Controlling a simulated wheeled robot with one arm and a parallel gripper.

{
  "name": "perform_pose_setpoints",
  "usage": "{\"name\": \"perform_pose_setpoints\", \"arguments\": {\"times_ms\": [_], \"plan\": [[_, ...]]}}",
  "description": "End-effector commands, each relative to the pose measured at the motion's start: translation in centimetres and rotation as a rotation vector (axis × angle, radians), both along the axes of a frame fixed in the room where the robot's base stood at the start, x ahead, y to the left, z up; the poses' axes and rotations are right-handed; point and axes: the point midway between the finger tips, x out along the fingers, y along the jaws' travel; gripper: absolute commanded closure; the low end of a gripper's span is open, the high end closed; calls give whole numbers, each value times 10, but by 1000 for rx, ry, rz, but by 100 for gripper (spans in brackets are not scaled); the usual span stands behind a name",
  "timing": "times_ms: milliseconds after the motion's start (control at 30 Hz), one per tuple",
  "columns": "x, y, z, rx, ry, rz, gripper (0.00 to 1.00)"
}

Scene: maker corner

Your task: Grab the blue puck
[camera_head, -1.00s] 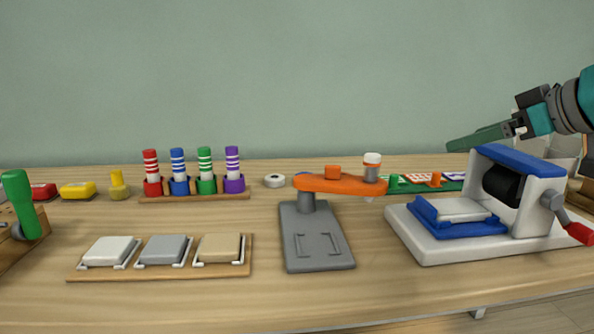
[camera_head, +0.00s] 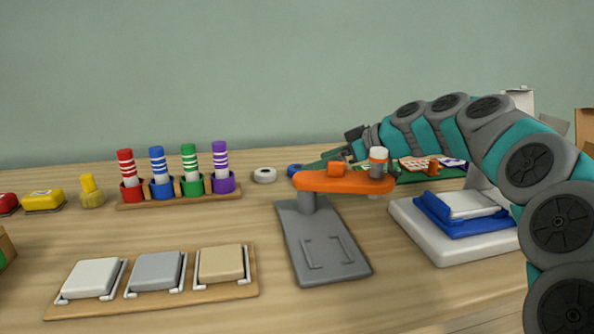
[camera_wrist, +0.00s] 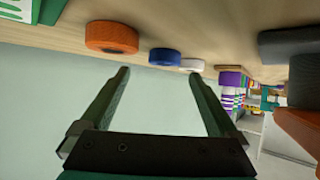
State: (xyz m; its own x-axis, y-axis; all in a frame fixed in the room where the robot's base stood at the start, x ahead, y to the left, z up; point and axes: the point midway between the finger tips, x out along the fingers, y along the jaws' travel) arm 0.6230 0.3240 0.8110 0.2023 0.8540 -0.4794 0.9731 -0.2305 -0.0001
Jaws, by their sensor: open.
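The blue puck (camera_head: 294,170) lies on the table, partly behind the orange arm of the press in the head view. In the wrist view, which is upside down, the blue puck (camera_wrist: 165,57) shows ahead, between the line of the two fingers. My gripper (camera_wrist: 160,73) is open and empty, with its green fingers apart. In the head view my gripper (camera_head: 318,163) reaches in from the right behind the press, pointing left towards the blue puck. Its tips are partly hidden there. I cannot tell the exact gap to the puck.
An orange puck (camera_wrist: 112,37) and a white puck (camera_wrist: 192,65) flank the blue one in the wrist view. The grey press (camera_head: 325,250) with its orange arm (camera_head: 345,183) stands in front. A marker rack (camera_head: 180,196) is at left.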

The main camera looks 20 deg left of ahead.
Motion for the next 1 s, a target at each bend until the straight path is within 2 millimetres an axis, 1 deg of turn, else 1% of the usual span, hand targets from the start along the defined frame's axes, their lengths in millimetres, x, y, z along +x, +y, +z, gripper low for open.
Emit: {"name": "perform_pose_setpoints", "arguments": {"times_ms": [167, 300, 433, 533, 700, 1000], "plan": [[0, 12, -5, -2, 0, 0, 4], [-1, 30, -14, -1, 3, -1, 4], [2, 45, -23, -1, 3, 1, 4], [4, 49, -25, -1, 1, -2, 4], [4, 48, -25, 0, 1, -3, 4], [4, 48, -25, 0, 0, -2, 38]]}}
